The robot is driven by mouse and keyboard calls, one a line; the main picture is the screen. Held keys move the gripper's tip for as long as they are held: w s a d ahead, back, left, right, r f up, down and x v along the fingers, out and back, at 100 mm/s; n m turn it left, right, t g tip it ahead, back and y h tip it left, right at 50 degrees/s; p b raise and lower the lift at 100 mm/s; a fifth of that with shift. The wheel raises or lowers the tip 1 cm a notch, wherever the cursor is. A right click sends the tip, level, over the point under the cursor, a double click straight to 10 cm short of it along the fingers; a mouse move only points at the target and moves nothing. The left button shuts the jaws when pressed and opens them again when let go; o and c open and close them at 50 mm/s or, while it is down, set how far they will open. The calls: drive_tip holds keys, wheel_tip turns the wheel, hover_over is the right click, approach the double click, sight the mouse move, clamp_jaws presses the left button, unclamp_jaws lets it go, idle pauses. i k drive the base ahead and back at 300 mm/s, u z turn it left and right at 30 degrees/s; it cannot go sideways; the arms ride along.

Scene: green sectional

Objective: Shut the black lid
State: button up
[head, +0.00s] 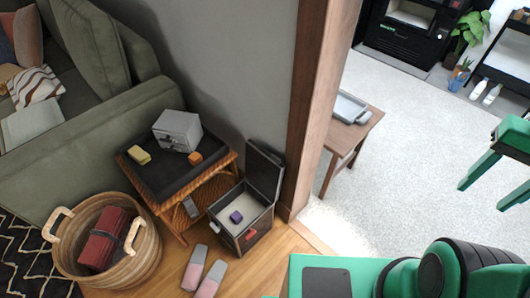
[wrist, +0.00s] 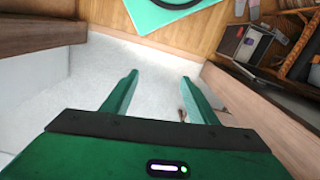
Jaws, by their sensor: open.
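The black lid (head: 265,172) stands raised, roughly upright, at the back of a dark open box (head: 247,240) in the head view. The box sits on the wood floor beside the wooden door post, and a small purple block (head: 236,217) lies on its pale inside. The box also shows in the wrist view at the upper right (wrist: 239,43), small and tilted. My gripper (wrist: 158,78) shows in the wrist view with its two green fingers spread and nothing between them. It is well apart from the box.
A wicker side table (head: 180,205) with a grey safe (head: 178,130) stands left of the box. A woven basket (head: 140,262) and pinkish slippers (head: 205,272) are nearby. The wooden door post (head: 307,110) rises close to the lid. Pale floor (head: 400,150) lies open beyond it.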

sight(264, 170)
drive_tip(key=u, duration=0.1)
drive_tip(key=k, duration=0.5)
drive_tip(key=u, duration=0.55)
drive_tip(key=i, duration=0.85)
drive_tip(key=z, duration=0.2)
